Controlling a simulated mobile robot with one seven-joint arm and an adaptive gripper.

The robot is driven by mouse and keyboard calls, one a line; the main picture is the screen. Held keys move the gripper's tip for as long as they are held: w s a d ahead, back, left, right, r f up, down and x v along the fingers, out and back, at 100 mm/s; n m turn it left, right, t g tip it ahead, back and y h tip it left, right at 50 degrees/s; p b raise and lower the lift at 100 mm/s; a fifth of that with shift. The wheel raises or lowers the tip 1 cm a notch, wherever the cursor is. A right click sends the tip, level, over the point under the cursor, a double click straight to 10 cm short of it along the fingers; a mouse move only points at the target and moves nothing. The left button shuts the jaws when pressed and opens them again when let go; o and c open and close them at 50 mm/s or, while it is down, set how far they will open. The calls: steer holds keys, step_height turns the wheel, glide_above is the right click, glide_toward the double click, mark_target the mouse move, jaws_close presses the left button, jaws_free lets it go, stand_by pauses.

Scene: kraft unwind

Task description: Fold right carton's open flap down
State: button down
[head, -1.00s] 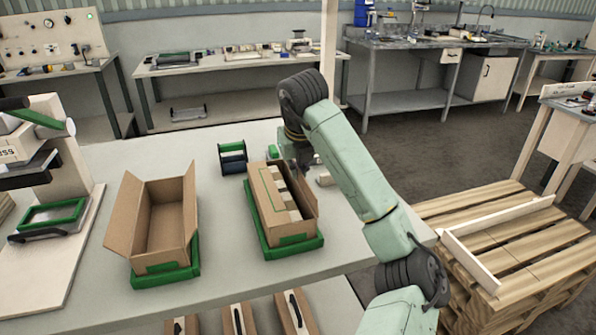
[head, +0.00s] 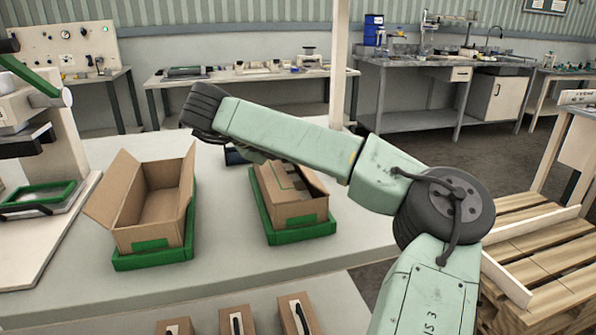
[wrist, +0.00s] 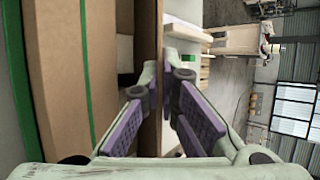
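The right carton (head: 290,207) sits in a green tray (head: 305,232) on the table. Its raised right flap is mostly behind my arm in the head view. In the wrist view the flap (wrist: 148,30) stands nearly edge-on and runs between my gripper's purple-padded fingers (wrist: 162,75). The fingers lie one on each side of it, with a gap visible between the pads. The carton's other top panel (wrist: 100,60), with a green line, lies to the left. A dark gap and pale contents show between panel and flap. In the head view my gripper is hidden behind my arm.
The left carton (head: 160,205) stands open in its own green tray (head: 150,258). A press (head: 60,130) is at the far left. Wooden pallets (head: 540,300) stand at the right. Small cartons (head: 240,320) lie on a lower shelf.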

steer(key=shift+a+f+n+t+h+b, duration=0.2)
steer(key=shift+f+n+t+h+b, duration=0.15)
steer(key=shift+h+b, duration=0.55)
steer(key=shift+r, duration=0.1)
steer(key=c, duration=2.3)
jaws_free()
steer(key=o, duration=0.5)
steer(key=shift+s, duration=0.1)
steer(key=shift+c, duration=0.2)
